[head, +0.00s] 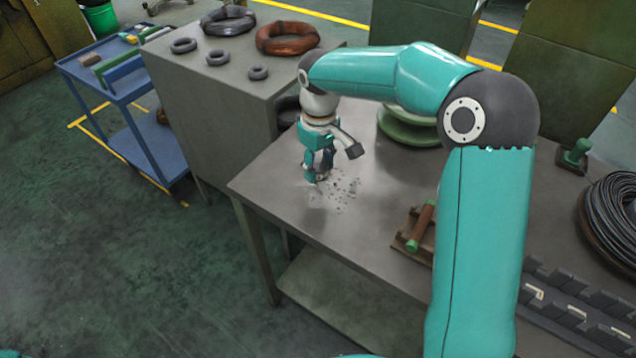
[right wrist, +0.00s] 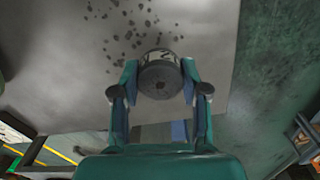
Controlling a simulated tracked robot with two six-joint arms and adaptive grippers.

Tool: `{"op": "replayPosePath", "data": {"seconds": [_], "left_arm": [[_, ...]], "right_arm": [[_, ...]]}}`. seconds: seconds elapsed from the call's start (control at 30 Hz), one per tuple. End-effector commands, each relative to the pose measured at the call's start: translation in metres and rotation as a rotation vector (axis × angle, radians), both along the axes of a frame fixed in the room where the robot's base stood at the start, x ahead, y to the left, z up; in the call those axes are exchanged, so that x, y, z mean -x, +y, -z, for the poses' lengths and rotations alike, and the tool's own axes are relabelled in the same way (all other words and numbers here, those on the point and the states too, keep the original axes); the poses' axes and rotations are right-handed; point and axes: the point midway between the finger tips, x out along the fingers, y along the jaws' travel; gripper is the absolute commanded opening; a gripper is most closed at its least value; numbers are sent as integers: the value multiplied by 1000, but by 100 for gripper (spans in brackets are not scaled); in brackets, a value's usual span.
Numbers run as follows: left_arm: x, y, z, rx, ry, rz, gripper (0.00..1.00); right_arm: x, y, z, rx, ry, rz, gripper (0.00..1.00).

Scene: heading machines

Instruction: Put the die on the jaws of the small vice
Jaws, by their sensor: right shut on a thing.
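My right gripper (head: 318,178) is low over the near left corner of the steel table, among dark specks. In the right wrist view, the right gripper (right wrist: 160,88) is shut on a dark round die (right wrist: 160,78) with a pale band, held between its fingertips. I cannot tell whether the die touches the table. A dark blue part (head: 328,157) shows behind the fingers in the head view; I cannot tell what it is. I cannot clearly make out the small vice; a small green device (head: 577,155) stands at the table's far right. My left gripper is not in view.
A grey cabinet (head: 215,110) with rings and a blue trolley (head: 125,75) are at left.

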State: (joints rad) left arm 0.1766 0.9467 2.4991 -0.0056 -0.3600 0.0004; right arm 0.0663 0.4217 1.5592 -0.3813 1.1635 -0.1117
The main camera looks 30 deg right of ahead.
Motion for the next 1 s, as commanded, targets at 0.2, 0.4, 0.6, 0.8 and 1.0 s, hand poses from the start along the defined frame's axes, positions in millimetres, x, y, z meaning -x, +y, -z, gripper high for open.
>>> {"op": "replayPosePath", "data": {"seconds": [0.2,0.4,0.6,0.8,1.0], "left_arm": [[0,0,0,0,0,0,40],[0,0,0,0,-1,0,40],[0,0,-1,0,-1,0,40],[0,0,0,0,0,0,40],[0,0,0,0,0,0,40]], "right_arm": [[0,0,17,0,-1,0,0],[0,0,43,0,2,0,0],[-1,1,58,-1,-3,-1,0],[-1,1,58,0,-3,-1,0],[0,1,59,0,-1,-1,64]]}}
